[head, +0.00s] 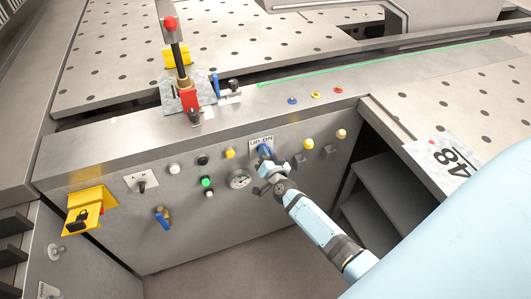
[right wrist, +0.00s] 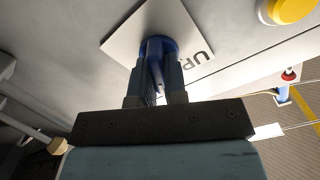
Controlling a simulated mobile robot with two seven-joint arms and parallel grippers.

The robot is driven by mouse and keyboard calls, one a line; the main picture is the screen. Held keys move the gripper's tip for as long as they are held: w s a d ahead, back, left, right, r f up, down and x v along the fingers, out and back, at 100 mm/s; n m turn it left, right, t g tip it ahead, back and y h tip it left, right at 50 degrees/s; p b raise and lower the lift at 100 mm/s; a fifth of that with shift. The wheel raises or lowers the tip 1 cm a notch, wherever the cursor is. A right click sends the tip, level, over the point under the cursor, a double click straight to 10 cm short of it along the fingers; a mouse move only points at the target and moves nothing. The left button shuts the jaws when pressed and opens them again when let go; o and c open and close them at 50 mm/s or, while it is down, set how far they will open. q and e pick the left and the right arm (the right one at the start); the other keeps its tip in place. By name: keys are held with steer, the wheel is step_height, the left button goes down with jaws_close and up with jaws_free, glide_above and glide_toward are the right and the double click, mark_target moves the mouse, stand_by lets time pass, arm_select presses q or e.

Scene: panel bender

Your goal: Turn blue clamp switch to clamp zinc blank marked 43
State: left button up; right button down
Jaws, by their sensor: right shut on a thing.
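The blue clamp switch (head: 264,150) sits on the front panel under a white plate marked UP DN (head: 261,141). My right gripper (head: 268,166) reaches it from below and is shut on its handle. The right wrist view shows the dark fingers (right wrist: 154,86) on both sides of the blue switch (right wrist: 157,47). A spangled zinc piece (head: 171,96) lies at the red-based clamp (head: 188,100) on the ledge; I see no readable number on it. Another zinc piece (head: 437,146) on the right table bears a tilted number that looks like 48. My left gripper is not in view.
A pressure gauge (head: 239,180), a green button (head: 206,182) and yellow buttons (head: 229,153) are close by on the panel. A yellow box (head: 84,220) sticks out at the left. Open dark shelves (head: 385,190) lie right of the panel.

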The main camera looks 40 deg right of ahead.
steer(key=shift+f, duration=0.1)
stand_by(0.5)
steer(key=c, duration=1.2)
jaws_free()
steer(key=shift+o, duration=0.2)
steer(key=v, duration=1.4)
steer(key=shift+w, duration=0.1)
